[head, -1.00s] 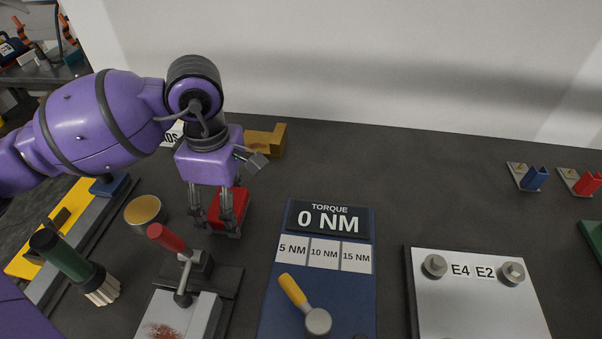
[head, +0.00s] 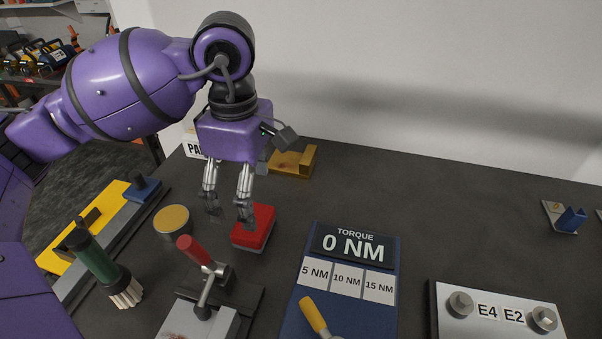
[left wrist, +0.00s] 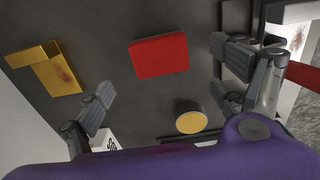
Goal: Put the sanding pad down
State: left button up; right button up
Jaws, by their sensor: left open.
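The sanding pad, a red block with a grey underside (head: 254,228), lies flat on the dark bench. It also shows whole, red face up, in the left wrist view (left wrist: 159,56). My left gripper (head: 231,217) is open and empty. Its fingers are just above and to the left of the pad in the head view, with one fingertip overlapping the pad's edge in the picture. In the left wrist view the pad lies between the spread fingers (left wrist: 162,72), apart from both. My right gripper is in neither view.
A round yellow-topped tin (head: 172,221) stands left of the pad. A clamp with a red handle (head: 194,250) is in front of it. A brass-coloured block (head: 293,162) lies behind. The torque board (head: 341,284) is to the right. Bench behind the board is clear.

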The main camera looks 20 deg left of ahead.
pick_arm(q)
notch_tip(320, 180, up, 4)
jog(key=shift+r, duration=0.1)
dwell(0.5)
